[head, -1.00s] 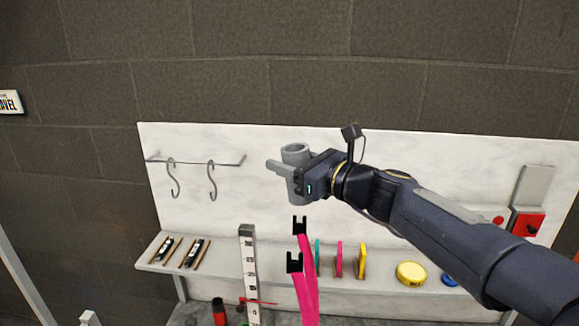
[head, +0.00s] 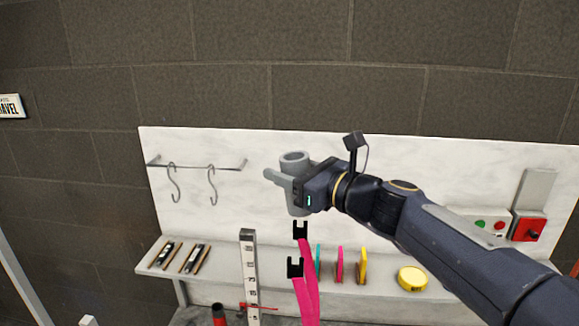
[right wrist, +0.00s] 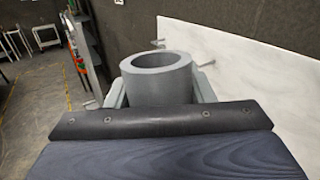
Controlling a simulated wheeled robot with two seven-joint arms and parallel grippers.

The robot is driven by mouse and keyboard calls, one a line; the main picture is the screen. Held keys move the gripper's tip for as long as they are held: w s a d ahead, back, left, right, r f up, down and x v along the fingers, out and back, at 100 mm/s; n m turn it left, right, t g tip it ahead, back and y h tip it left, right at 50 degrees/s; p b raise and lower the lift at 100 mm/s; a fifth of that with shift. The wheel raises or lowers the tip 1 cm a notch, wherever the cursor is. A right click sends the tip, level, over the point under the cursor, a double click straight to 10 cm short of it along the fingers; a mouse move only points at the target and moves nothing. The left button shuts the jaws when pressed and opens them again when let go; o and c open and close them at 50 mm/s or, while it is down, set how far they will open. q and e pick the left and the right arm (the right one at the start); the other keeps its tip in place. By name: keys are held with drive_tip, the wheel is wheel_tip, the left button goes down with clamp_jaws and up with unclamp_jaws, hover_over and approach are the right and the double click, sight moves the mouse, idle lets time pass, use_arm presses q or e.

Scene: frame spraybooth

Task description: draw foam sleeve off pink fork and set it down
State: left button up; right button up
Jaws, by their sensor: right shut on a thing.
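The grey foam sleeve (head: 294,160) is a hollow, upright tube held in my right gripper (head: 290,185). It also shows in the right wrist view (right wrist: 157,76), with its open top facing up and a finger at each side. My right gripper is shut on it. The pink fork (head: 308,285) stands below, with two black dropout tips (head: 299,230) pointing up. In the head view the sleeve's lower end is just above the farther tip; I cannot tell the exact gap in depth. My left gripper is not in view.
A white shelf (head: 225,270) runs along the back panel, with pink and yellow discs and a yellow round tin (head: 412,278) on it. A measuring post (head: 249,275) stands left of the fork. Two hooks (head: 174,185) hang at left. A red switch box (head: 528,228) is at right.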

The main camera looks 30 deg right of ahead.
drive_tip(key=shift+s+a, duration=1.7)
drive_tip(key=shift+s, duration=0.3)
